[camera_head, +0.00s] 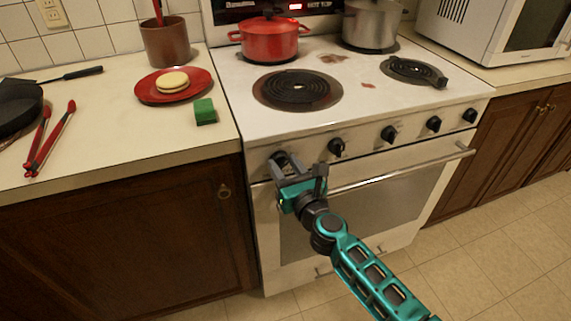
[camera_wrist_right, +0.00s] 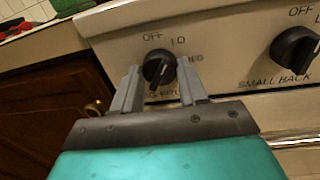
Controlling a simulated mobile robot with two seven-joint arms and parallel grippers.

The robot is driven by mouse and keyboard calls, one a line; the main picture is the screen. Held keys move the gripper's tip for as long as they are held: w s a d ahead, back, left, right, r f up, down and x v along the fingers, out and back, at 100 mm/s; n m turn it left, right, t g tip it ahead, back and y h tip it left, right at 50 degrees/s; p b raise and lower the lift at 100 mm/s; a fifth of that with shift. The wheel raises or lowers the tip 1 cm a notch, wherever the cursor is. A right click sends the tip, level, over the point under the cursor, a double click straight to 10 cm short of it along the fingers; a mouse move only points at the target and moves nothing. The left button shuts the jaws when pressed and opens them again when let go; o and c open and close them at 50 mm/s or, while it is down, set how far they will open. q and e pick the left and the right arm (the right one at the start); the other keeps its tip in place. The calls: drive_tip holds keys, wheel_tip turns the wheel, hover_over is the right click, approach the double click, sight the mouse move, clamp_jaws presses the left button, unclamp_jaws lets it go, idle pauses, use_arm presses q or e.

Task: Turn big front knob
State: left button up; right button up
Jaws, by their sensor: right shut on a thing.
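The leftmost stove knob (camera_wrist_right: 157,66) is black and round, with "OFF" above it in the right wrist view. The label below it is partly hidden by my fingers, so I cannot read it fully. My right gripper (camera_head: 285,165) is at the left end of the stove's front panel and covers this knob in the head view. In the right wrist view, the gripper's two grey fingers (camera_wrist_right: 159,82) stand on either side of the knob, shut on it. The knob's pointer ridge points down. My left gripper is not in view.
The neighbouring knob (camera_wrist_right: 294,50) is labelled "SMALL BACK". The oven door handle (camera_head: 405,166) runs just below the knobs. A red pot (camera_head: 270,42) and a grey pot (camera_head: 372,25) stand on the back burners; the front coils, large (camera_head: 297,88) and small (camera_head: 414,71), carry no pots.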

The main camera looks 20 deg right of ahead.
drive_tip(key=shift+r+n, duration=0.1)
drive_tip(key=shift+n, duration=0.3)
drive_tip(key=shift+n+p, duration=0.9)
drive_tip(key=shift+n, duration=0.3)
drive_tip(key=shift+n+p, duration=0.5)
drive_tip(key=shift+n, duration=0.6)
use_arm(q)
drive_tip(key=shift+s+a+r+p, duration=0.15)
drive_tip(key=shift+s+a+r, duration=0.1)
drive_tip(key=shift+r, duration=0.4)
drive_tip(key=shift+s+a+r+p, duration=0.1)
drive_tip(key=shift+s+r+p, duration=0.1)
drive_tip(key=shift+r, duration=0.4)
use_arm(e)
drive_tip(key=shift+n, duration=0.7)
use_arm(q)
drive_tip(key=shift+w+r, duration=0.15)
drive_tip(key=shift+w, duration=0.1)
use_arm(e)
drive_tip(key=o, duration=1.1)
drive_tip(key=shift+c, duration=0.2)
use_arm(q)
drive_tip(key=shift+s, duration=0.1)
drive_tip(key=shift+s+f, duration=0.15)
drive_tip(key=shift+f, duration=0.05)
